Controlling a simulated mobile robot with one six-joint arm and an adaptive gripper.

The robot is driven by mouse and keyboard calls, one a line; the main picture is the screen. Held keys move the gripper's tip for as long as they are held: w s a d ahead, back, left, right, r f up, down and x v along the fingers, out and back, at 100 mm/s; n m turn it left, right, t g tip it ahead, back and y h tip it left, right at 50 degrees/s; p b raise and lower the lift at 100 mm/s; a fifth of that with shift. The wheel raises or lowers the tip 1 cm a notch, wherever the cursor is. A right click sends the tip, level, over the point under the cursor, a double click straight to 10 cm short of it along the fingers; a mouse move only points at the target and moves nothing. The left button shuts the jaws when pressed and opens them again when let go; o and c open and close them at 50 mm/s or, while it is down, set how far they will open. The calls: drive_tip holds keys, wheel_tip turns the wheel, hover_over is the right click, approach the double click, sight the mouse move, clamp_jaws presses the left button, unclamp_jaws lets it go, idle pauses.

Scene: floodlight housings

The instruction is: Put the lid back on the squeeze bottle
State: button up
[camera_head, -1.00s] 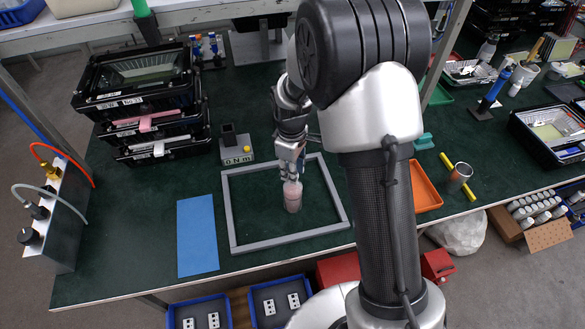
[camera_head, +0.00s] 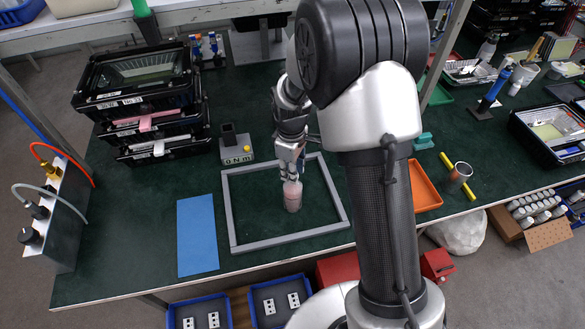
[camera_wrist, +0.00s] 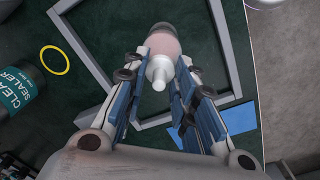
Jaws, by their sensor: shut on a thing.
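The squeeze bottle (camera_head: 292,201) stands upright on the green table inside a grey square frame, its body pinkish. In the wrist view its body (camera_wrist: 165,40) shows beyond the fingertips. The white lid with its nozzle (camera_wrist: 158,74) is between the fingers, over the bottle's top. My gripper (camera_head: 290,179) is above the bottle, pointing down, and is shut on the lid; the fingers also show in the wrist view (camera_wrist: 163,68). The lid lines up roughly with the bottle; I cannot tell whether it is seated or slightly above the neck.
The grey frame (camera_head: 233,221) surrounds the bottle. A blue mat (camera_head: 198,235) lies left of it, and black stacked trays (camera_head: 150,146) stand at the back left. An orange tray (camera_head: 424,187) is to the right. A sealer container (camera_wrist: 17,88) and yellow ring (camera_wrist: 55,60) show in the wrist view.

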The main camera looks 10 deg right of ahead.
idle(0.8)
drive_tip(key=o, duration=0.8)
drive_tip(key=shift+o, duration=0.6)
drive_tip(key=o, duration=0.4)
drive_tip(key=shift+r+p, duration=2.75)
drive_tip(key=shift+r, duration=0.75)
drive_tip(key=shift+c, duration=0.2)
